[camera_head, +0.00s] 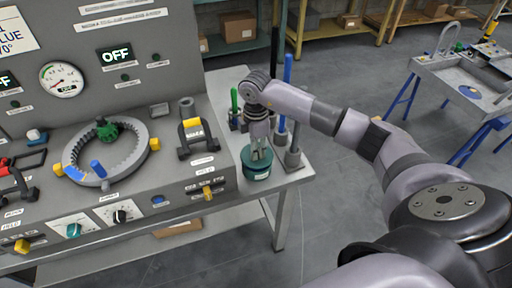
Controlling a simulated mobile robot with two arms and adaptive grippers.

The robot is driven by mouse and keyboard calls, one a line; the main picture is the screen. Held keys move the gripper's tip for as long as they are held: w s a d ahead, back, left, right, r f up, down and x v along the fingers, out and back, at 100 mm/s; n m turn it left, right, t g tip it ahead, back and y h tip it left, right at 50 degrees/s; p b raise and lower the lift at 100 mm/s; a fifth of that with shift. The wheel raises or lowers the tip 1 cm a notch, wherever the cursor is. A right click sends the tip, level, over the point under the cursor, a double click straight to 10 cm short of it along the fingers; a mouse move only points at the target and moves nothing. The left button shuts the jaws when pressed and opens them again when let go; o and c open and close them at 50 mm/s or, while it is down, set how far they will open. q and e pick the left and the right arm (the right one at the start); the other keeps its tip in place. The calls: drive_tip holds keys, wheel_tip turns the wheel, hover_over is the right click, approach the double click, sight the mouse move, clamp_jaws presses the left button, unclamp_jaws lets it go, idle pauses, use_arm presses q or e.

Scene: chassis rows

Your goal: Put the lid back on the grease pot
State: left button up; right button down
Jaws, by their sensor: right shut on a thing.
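The teal grease pot (257,174), with a pale label on its side, stands upright on the grey bench to the right of the control panel. My right gripper (261,154) points down over the top of the pot, with its fingers close together. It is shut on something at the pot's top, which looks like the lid. The fingers hide much of it, and I cannot tell lid from pot rim or whether the two touch. My left gripper is not in view.
A green-handled tool (234,101) and blue-handled tools (287,78) stand upright behind and beside the right gripper. The control panel with a ring dial (107,152) and a yellow-black handle (196,137) fills the left. The bench's right edge is close to the pot.

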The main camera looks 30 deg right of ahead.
drive_tip(key=shift+f+b, duration=0.5)
drive_tip(key=shift+f, duration=0.5)
idle(0.7)
drive_tip(key=c, duration=1.4)
unclamp_jaws()
drive_tip(key=shift+o, duration=0.2)
drive_tip(key=shift+r, duration=0.1)
wheel_tip(320, 180, up, 12)
